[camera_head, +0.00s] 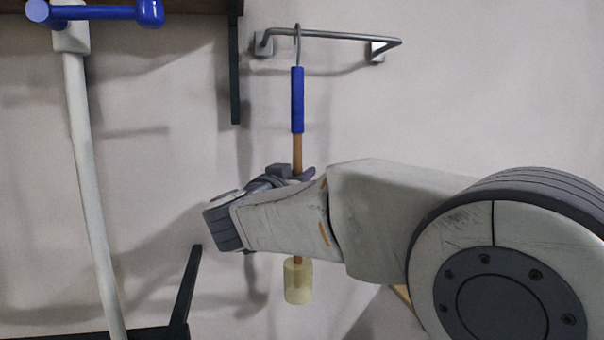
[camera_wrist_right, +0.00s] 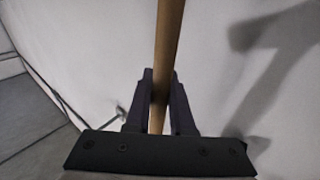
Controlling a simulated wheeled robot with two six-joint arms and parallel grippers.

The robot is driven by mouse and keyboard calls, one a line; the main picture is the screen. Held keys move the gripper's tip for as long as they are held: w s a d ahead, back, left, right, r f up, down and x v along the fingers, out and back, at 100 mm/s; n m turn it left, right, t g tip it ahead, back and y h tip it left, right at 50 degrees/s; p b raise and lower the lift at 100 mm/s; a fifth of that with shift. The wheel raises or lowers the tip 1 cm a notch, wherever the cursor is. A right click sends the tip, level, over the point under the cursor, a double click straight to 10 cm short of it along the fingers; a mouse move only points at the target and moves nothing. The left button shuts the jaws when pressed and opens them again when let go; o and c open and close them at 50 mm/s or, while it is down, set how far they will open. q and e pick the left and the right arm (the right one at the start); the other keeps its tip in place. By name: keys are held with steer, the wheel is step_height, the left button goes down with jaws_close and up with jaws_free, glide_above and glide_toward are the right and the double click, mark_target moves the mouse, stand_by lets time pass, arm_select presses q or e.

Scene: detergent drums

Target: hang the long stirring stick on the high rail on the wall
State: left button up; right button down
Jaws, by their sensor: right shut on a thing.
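The stirring stick (camera_head: 297,150) is upright in the head view, with a blue grip, a metal hook (camera_head: 298,45) at its top and a pale yellow block at its bottom. Its hook overlaps the high rail (camera_head: 335,36) near the rail's left end; I cannot tell whether it bears on the rail. My right gripper (camera_head: 290,176) is shut on the wooden shaft below the blue grip. In the right wrist view the shaft (camera_wrist_right: 166,55) runs between the two dark fingers (camera_wrist_right: 160,100). My left gripper is not in view.
A white pipe (camera_head: 88,180) with a blue tap handle (camera_head: 95,13) runs down the wall at left. A dark shelf bracket (camera_head: 234,65) stands left of the rail, and another dark bracket (camera_head: 186,290) is lower down. The wall right of the rail is clear.

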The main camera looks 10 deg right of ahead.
steer(key=c, duration=0.7)
jaws_free()
